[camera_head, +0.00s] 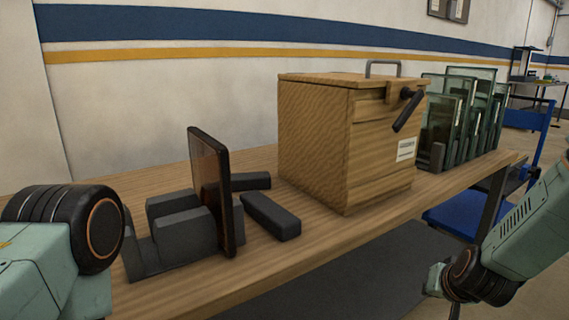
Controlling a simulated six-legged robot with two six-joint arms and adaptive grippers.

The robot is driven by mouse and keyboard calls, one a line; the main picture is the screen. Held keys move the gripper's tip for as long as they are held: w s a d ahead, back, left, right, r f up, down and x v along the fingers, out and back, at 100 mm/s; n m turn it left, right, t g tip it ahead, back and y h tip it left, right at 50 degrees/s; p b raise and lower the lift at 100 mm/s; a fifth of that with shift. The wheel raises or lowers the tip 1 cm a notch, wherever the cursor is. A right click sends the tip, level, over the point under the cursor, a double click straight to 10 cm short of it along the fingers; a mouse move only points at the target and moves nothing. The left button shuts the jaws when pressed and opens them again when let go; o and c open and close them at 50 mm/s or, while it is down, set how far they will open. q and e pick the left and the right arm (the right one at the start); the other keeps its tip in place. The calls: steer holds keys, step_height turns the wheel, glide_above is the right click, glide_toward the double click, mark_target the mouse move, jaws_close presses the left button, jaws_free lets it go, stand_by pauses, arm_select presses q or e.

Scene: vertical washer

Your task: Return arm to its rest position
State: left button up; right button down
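My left arm (62,250) comes in at the lower left, showing a pale green link and a dark round joint near the table's left end. Its gripper is out of view. My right arm (515,240) comes in from the right edge and slopes down to a dark joint (475,280), in front of and below the table's right part. Its gripper does not show. A wooden box (315,140) stands closed on the table, with a grey handle on its lid and a black lever (408,110) on its right-hand face.
A brown panel in a dark frame (212,185) stands upright at a dark grey holder (180,230) on the wooden table (330,240). A black block (270,215) lies beside it. Several glass panels (465,115) stand in a rack behind the box. Blue furniture (450,215) is at right.

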steer(key=s+a+f+n+g+p, duration=0.1)
steer(key=s+a+f+g, duration=0.1)
steer(key=s, duration=1)
steer(key=s+a+f+n+g+p, duration=0.1)
steer(key=s+a+f+g+p, duration=0.1)
steer(key=s+f, duration=0.5)
steer(key=s+a+f+n+g+y+p, duration=0.1)
steer(key=s+a+f+g, duration=0.3)
steer(key=s, duration=1.4)
steer(key=shift+s+a+f+n+p, duration=0.15)
steer(key=shift+a+f+n+p, duration=0.2)
steer(key=shift+n, duration=0.25)
